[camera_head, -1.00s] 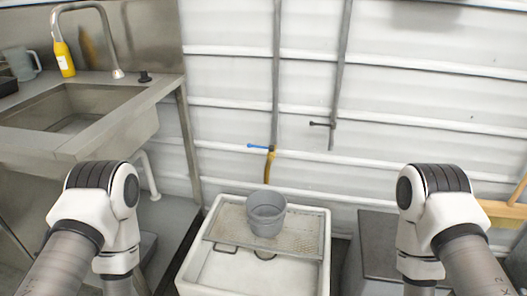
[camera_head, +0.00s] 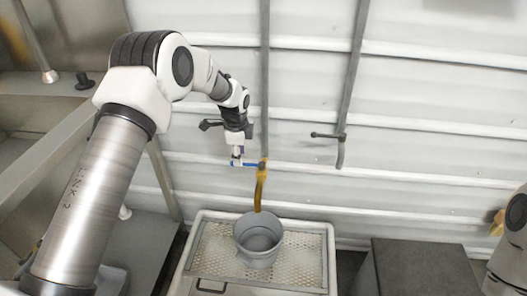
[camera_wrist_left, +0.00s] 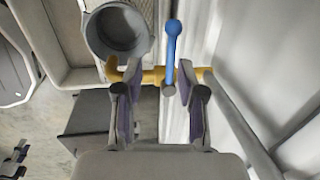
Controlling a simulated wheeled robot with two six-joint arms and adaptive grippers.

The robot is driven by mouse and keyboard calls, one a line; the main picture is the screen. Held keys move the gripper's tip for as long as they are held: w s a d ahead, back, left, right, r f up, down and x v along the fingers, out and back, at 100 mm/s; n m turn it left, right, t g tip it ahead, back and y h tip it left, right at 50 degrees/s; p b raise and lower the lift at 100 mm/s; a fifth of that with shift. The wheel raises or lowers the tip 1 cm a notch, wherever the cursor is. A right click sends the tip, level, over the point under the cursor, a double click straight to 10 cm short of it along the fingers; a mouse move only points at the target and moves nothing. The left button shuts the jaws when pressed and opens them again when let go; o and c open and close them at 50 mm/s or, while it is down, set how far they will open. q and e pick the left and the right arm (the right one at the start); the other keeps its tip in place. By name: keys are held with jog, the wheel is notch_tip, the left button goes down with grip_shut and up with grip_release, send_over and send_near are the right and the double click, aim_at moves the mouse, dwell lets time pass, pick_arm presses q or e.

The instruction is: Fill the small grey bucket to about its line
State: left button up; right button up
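The small grey bucket (camera_head: 258,241) stands upright on a mesh grate below the yellow tap (camera_head: 261,189). It also shows in the left wrist view (camera_wrist_left: 117,32). I see no water stream and cannot make out the fill line or any level inside. The tap's blue lever (camera_head: 243,164) points left, across the pipe. My left gripper (camera_head: 237,160) is at the lever. In the left wrist view its fingers (camera_wrist_left: 157,68) are parted, with the blue lever (camera_wrist_left: 172,42) between them, close to the right finger; contact is unclear. My right gripper is out of view.
The grate (camera_head: 308,254) lies over a white basin (camera_head: 327,231). A second pipe with a dark handle (camera_head: 327,136) is on the wall to the right. A dark box (camera_head: 425,262) stands right of the basin. A steel sink bench (camera_head: 60,125) is at the left.

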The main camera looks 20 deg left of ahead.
aim_at(247, 165)
pick_arm(q)
jog(key=shift+t, duration=0.4)
jog(key=f, duration=0.1)
jog(key=w+f+b, duration=0.1)
jog(key=f, duration=0.1)
jog(key=w+f, duration=0.1)
jog(key=shift+a+f+b, duration=0.2)
jog(key=shift+a+b, duration=0.1)
jog(key=shift+a, duration=0.05)
grip_shut()
